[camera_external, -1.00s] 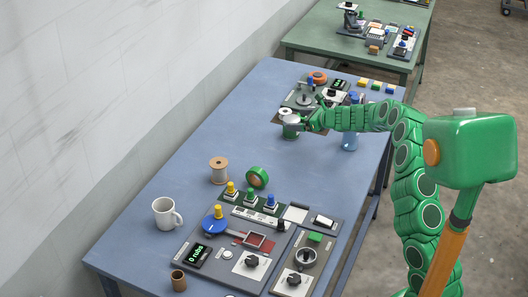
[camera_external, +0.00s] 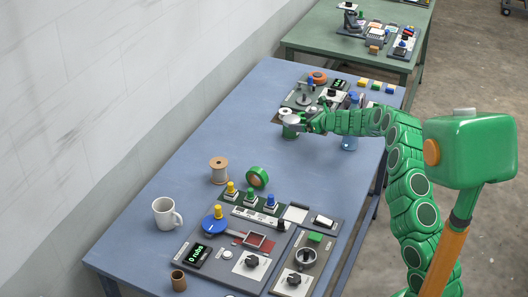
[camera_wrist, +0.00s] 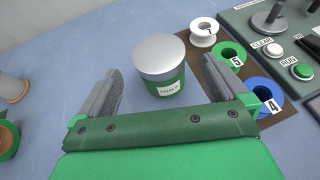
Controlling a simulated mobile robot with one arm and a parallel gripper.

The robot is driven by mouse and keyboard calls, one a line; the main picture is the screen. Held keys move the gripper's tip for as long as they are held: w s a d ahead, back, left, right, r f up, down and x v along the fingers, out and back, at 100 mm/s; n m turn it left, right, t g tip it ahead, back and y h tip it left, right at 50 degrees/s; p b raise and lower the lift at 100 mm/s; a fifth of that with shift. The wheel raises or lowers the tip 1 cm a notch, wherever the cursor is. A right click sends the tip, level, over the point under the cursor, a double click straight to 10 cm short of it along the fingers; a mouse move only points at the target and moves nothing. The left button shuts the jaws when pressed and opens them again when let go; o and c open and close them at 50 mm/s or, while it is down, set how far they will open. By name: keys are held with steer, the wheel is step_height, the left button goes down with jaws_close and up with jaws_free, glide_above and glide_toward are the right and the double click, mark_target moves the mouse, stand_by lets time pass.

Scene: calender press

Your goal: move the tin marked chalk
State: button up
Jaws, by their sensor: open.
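The tin marked chalk (camera_wrist: 164,83) stands upright on the blue table. It is green with a pale silver lid and a white label, and it shows in the wrist view just beyond and between my fingers. My gripper (camera_wrist: 160,92) is open, with one finger on each side of the tin's near space. I see a gap between each finger and the tin. In the external view the tin (camera_external: 290,132) is at the far part of the table, with my gripper (camera_external: 300,123) close at its right; the fingers partly hide it.
Right of the tin in the wrist view are a white spool (camera_wrist: 204,32), a green ring marked 5 (camera_wrist: 232,57) and a blue ring marked 4 (camera_wrist: 266,93). A control panel (camera_wrist: 240,20) lies beyond. In the external view a blue bottle (camera_external: 350,136) stands near my arm.

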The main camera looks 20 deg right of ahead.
mark_target(290, 121)
steer(key=shift+x, duration=2.65)
steer(key=shift+w+a+f, duration=0.3)
steer(key=shift+w, duration=0.15)
steer(key=c, duration=1.2)
steer(key=shift+o, duration=0.2)
steer(key=shift+s+a, duration=4)
steer(key=shift+a, duration=0.05)
steer(key=shift+s+a+r, duration=0.15)
steer(key=shift+s+a, duration=0.35)
steer(key=shift+a, duration=0.05)
steer(key=shift+s+a, duration=2.45)
steer(key=shift+s, duration=0.1)
